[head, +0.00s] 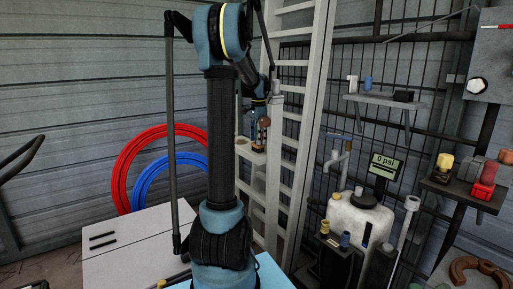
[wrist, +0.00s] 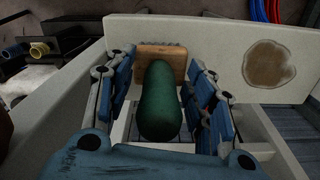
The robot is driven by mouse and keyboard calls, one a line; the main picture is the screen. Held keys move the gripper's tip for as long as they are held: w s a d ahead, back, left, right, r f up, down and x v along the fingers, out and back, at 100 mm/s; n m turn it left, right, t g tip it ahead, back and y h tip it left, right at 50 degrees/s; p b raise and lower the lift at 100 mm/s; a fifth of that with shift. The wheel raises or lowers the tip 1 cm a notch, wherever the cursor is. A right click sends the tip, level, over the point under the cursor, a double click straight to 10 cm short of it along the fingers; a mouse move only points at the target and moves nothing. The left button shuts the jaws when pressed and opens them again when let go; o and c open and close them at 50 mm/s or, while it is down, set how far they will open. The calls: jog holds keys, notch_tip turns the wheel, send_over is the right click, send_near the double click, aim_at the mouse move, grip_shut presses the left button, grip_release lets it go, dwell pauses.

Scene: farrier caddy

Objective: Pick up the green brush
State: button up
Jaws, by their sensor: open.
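The green brush (wrist: 160,105) is in the middle of the wrist view. It has a rounded green handle and a wooden block (wrist: 162,60) with dark bristles along its far edge. My gripper (wrist: 161,85) is open, with one blue finger on each side of the handle. Small gaps seem to show between the fingers and the handle; I cannot tell if either touches. In the head view my gripper (head: 262,112) is small and partly hidden, at the white ladder-like frame. I cannot make out the green handle there.
The brush is inside a pale tray (wrist: 200,30) with raised walls; one wall has a brown round stain (wrist: 269,64). A white ladder-like frame (head: 300,130) stands close to my arm. Red (head: 125,170) and blue hoses hang at left. A shelf (head: 385,101) holds small items at right.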

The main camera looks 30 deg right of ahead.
grip_shut()
dwell(0.3)
notch_tip(320, 180, up, 10)
dwell(0.5)
jog(key=c, duration=0.7)
grip_release()
grip_shut()
jog(key=shift+w, duration=0.15)
